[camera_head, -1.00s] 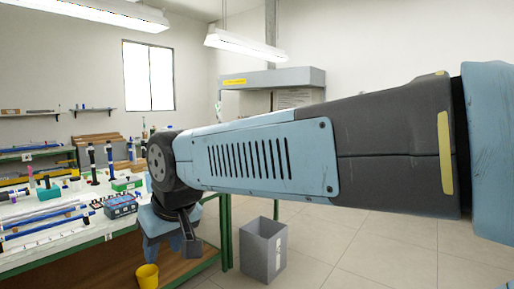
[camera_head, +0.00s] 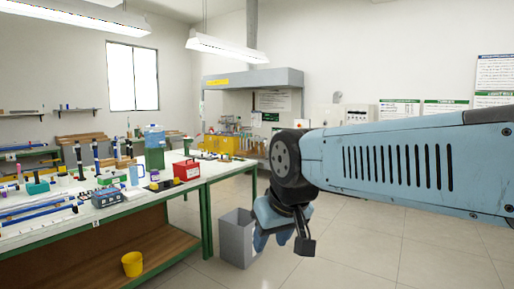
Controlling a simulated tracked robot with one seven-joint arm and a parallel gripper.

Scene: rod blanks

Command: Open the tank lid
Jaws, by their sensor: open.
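A translucent blue-green tank (camera_head: 154,150) stands upright at the back of the workbench. Its top looks covered, but the lid is too small to make out clearly. My gripper (camera_head: 272,243) hangs pointing down at the end of my arm, to the right of the bench and in front of the grey bin. It is open, apart from the tank, and I see nothing between its fingers.
The workbench (camera_head: 150,203) holds a red box (camera_head: 187,170), a blue-grey device (camera_head: 107,197), a light-blue jug (camera_head: 137,174) and rods. A grey bin (camera_head: 237,238) and open tiled floor lie to the right. A yellow bucket (camera_head: 132,264) sits on the lower shelf.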

